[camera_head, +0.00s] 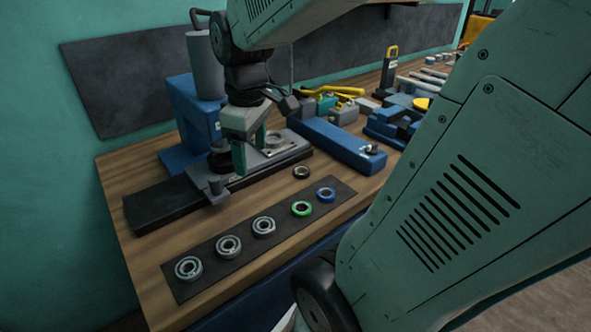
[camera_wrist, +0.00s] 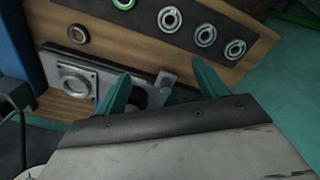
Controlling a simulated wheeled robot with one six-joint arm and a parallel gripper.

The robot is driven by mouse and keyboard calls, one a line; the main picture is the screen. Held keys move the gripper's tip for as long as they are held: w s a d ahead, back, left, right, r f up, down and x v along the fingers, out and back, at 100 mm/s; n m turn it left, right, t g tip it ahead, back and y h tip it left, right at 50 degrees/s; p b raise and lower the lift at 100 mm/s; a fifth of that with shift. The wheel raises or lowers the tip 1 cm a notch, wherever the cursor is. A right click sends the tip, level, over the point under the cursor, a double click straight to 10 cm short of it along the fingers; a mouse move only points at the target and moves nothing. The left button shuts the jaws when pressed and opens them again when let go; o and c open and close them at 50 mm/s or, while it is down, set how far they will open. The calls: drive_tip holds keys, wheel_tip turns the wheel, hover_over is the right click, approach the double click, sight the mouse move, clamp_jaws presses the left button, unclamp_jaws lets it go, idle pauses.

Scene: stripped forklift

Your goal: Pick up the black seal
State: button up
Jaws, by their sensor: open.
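The black seal (camera_head: 302,172) is a small dark ring lying flat on the bare wood, just behind the dark strip mat. It also shows in the wrist view (camera_wrist: 78,33) at the upper left. My gripper (camera_head: 250,158) points down over the grey fixture, to the left of the seal and apart from it. In the wrist view my gripper (camera_wrist: 161,70) has its two green fingers spread, with nothing held between them. The seal lies outside the fingers, beyond the left one.
The dark mat (camera_head: 238,249) holds several metal bearings, a green ring (camera_head: 301,208) and a blue ring (camera_head: 326,194). The grey fixture (camera_head: 274,155) and the blue press (camera_head: 186,112) stand under and beside my gripper. A long blue block (camera_head: 337,145) lies behind the seal.

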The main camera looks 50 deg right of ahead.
drive_tip(key=w+d+f+n, duration=0.2)
drive_tip(key=w+d+f, duration=0.15)
drive_tip(key=d, duration=0.65)
drive_tip(key=n, duration=0.3)
approach(297, 175)
drive_tip(key=w+d, duration=0.1)
drive_tip(key=d, duration=0.2)
drive_tip(key=shift+g, duration=0.4)
wheel_tip(297, 175, down, 7)
drive_tip(key=shift+a, duration=0.15)
drive_tip(key=shift+f, duration=0.6)
drive_tip(key=c, duration=1.1)
